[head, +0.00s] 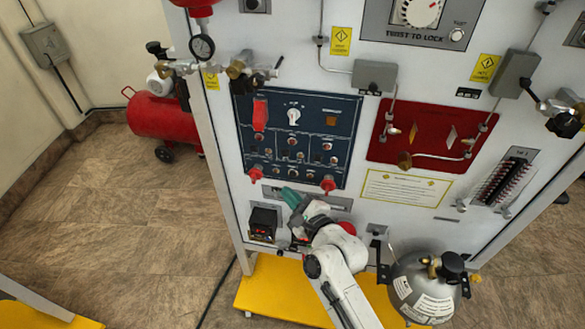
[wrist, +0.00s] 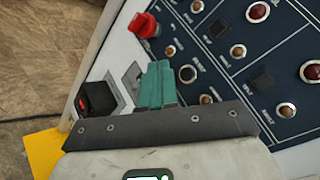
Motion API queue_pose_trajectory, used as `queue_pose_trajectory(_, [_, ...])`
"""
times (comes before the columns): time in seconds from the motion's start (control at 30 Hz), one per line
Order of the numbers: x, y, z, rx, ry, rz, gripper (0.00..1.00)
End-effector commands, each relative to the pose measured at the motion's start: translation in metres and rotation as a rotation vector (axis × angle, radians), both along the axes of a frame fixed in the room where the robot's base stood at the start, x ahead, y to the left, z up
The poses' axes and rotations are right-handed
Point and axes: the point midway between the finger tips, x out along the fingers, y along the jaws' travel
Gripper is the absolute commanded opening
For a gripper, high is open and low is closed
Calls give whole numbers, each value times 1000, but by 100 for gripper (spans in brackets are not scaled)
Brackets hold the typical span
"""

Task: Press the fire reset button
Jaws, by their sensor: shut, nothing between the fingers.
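The dark blue control panel (head: 297,165) is on the white trainer's front and carries several small buttons and lamps. It also shows in the wrist view (wrist: 225,70). Labels are too small to tell which one is the fire reset button. My gripper (head: 291,197) has teal fingers, shut and empty, at the panel's lower edge. In the wrist view the fingertips (wrist: 158,68) lie beside a dark round button (wrist: 187,74) in the panel's corner. I cannot tell if they touch the panel.
Two red knobs (head: 328,184) (head: 256,174) stick out along the panel's bottom. A black box (head: 263,224) with a red light sits lower left. A grey gas cylinder (head: 423,287) stands right of my arm. A red tank (head: 160,118) is at the left wall.

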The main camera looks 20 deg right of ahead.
Motion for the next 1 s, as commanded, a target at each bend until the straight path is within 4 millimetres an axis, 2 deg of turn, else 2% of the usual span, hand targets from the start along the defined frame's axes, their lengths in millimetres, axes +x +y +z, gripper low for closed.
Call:
queue_pose_trajectory(0.3, [-15, 10, 0, 0, 1, 1, 0])
queue_pose_trajectory(1.0, [-14, 10, 0, 0, 0, 0, 0])
